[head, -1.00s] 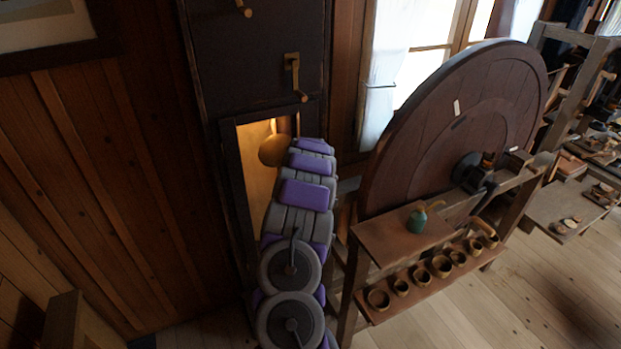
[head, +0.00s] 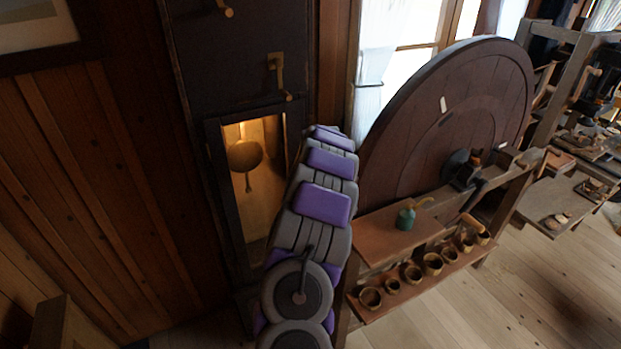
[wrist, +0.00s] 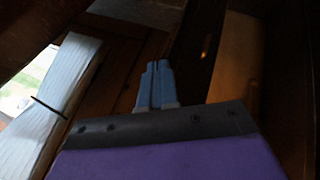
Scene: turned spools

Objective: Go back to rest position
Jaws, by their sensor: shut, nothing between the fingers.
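My gripper (wrist: 155,86) shows in the wrist view as two blue-grey fingers pressed together, shut and empty. In front of it are dark wood panelling and a dim lit panel (wrist: 232,75) at the right. In the head view my purple and grey arm reaches up and away from me, and its far end, with the gripper, is hidden behind its own links. The arm is just right of a tall dark cabinet (head: 240,55) with a lit opening. A brass ladle-like thing (head: 245,155) hangs in that opening, apart from the arm.
A large dark wooden wheel (head: 420,140) stands close to the arm's right. Below it a bench shelf (head: 375,235) holds a green oil can (head: 406,217), with several small cups on the lower shelf. A window (head: 400,75) is behind. Floor (head: 490,300) is clear at lower right.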

